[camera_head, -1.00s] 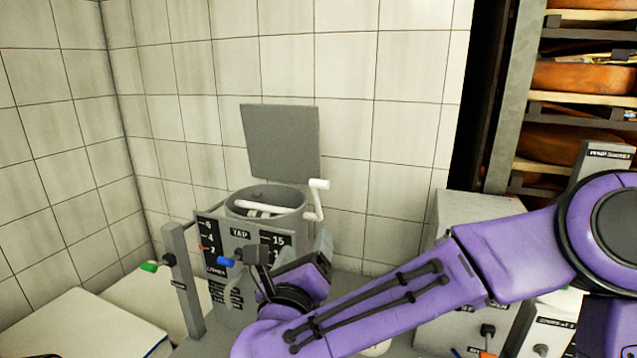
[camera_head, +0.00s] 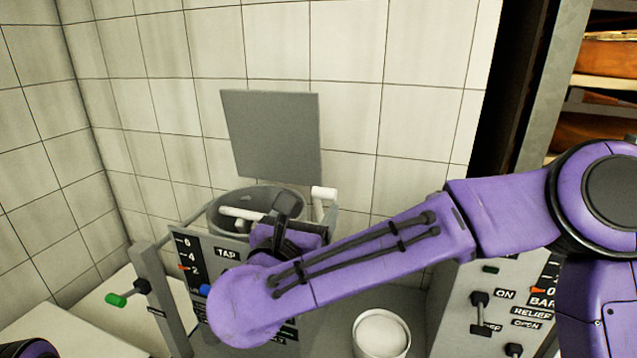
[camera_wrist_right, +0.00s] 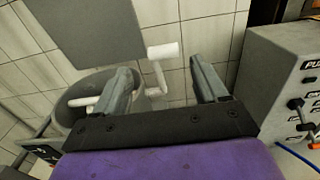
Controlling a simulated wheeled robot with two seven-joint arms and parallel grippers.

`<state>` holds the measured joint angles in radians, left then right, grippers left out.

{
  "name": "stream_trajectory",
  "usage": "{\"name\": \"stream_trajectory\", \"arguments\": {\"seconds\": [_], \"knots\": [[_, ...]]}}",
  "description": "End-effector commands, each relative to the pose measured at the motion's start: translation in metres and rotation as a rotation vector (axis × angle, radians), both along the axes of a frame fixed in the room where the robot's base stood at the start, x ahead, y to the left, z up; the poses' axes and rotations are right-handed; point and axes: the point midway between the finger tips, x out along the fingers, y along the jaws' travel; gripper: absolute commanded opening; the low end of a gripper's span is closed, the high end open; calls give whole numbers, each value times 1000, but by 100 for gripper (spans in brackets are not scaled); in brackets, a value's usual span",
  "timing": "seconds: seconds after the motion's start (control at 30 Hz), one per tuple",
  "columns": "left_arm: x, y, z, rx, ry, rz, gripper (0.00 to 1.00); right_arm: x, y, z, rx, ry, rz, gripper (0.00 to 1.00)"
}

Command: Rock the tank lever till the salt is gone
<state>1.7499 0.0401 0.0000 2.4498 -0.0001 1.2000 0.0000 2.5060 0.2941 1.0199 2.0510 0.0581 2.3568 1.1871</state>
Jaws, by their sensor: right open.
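The grey round tank (camera_head: 213,218) stands against the tiled wall, with a white bar lying across its opening. A white cranked lever (camera_head: 323,192) rises at its right side and also shows in the right wrist view (camera_wrist_right: 163,50). My right gripper (camera_head: 306,208) is open at the tank's right front. In the wrist view its two fingers stand apart, with the lever's grip seen in the gap beyond the fingertips; I cannot tell whether they touch it. My right arm hides part of the tank front. No salt can be made out. My left gripper is not in view.
A grey upright panel (camera_head: 271,135) stands behind the tank. A white round container (camera_head: 381,334) stands right of the tank. A grey control box (camera_head: 500,300) is further right, before cheese shelves (camera_head: 605,72).

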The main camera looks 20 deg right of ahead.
Motion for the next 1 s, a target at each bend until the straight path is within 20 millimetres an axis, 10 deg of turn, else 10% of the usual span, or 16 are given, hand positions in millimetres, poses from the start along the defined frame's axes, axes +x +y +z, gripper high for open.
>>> {"name": "stream_trajectory", "arguments": {"seconds": [0.33,0.7,0.93,1.0], "knots": [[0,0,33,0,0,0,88,60,-42,3,0,4,-3,72],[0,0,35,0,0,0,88,71,-48,0,-2,1,1,72],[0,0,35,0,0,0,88,70,-48,0,-1,2,0,4],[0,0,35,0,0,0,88,70,-48,0,-1,2,-1,0]]}}
